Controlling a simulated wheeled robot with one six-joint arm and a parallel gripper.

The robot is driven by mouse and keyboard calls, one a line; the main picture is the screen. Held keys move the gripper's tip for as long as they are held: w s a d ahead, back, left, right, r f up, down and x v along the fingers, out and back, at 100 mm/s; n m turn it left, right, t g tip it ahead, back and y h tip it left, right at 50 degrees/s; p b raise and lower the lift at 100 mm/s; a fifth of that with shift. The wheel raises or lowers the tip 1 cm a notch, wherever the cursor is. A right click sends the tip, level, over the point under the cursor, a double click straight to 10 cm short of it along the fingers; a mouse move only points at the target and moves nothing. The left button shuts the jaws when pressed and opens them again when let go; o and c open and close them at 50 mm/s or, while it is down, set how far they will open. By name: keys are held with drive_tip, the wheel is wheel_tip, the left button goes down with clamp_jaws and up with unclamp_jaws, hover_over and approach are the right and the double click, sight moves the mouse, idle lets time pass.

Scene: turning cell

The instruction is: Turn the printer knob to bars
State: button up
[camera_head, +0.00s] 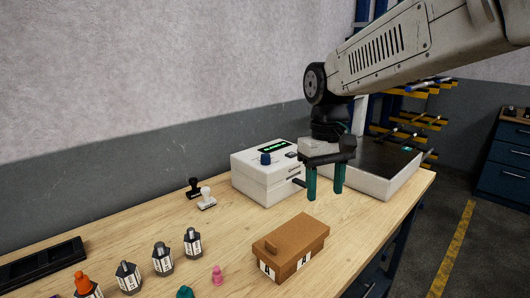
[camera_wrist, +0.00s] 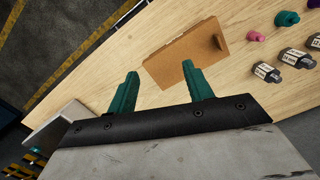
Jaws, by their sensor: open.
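The printer (camera_head: 264,178) is a white box on the table against the wall, with a small lit green display on its top. The dark blue printer knob (camera_head: 265,158) stands on the printer's top, left of centre. Its setting is too small to read. My gripper (camera_head: 325,192) has two teal fingers, pointing down, apart and empty. In the head view it is right of the printer and behind the brown box. In the wrist view the gripper (camera_wrist: 158,88) shows both fingers spread above the table. The printer and knob do not show there.
A brown box (camera_head: 296,247) with a knobbed lid stands in front; it also shows in the wrist view (camera_wrist: 185,60). A white, dark-topped unit (camera_head: 380,185) is right of my gripper. Two stamps (camera_head: 207,198), several labelled bottles (camera_head: 162,259) and a dark tray (camera_head: 38,267) lie left.

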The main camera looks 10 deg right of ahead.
sight(265, 155)
drive_tip(key=w+a+n, duration=0.1)
drive_tip(key=w+a, duration=0.1)
drive_tip(key=w, duration=0.7)
drive_tip(key=w+a+f+n, duration=0.1)
drive_tip(key=w, duration=0.7)
drive_tip(key=w+a+n, duration=0.2)
drive_tip(key=w, duration=0.7)
drive_tip(key=shift+w+a+f, duration=0.3)
drive_tip(key=w, duration=0.2)
drive_tip(key=shift+w+a+r+n+t, duration=0.25)
drive_tip(key=shift+w+r+n+t, duration=0.05)
drive_tip(key=shift+w+r+n, duration=0.1)
drive_tip(key=shift+n+t, duration=0.4)
drive_tip(key=shift+n, duration=0.3)
drive_tip(key=r, duration=0.1)
drive_tip(key=w+r, duration=0.1)
drive_tip(key=r, duration=0.2)
drive_tip(key=shift+w+r, duration=0.1)
drive_tip(key=shift+w, duration=0.25)
drive_tip(key=shift+s+f, duration=0.2)
drive_tip(key=shift+f, duration=0.1)
wheel_tip(265, 155, down, 8)
drive_tip(key=shift+w+d+r, duration=0.1)
drive_tip(key=shift+w+r, duration=0.05)
drive_tip(key=shift+r, duration=0.1)
drive_tip(key=c, duration=1)
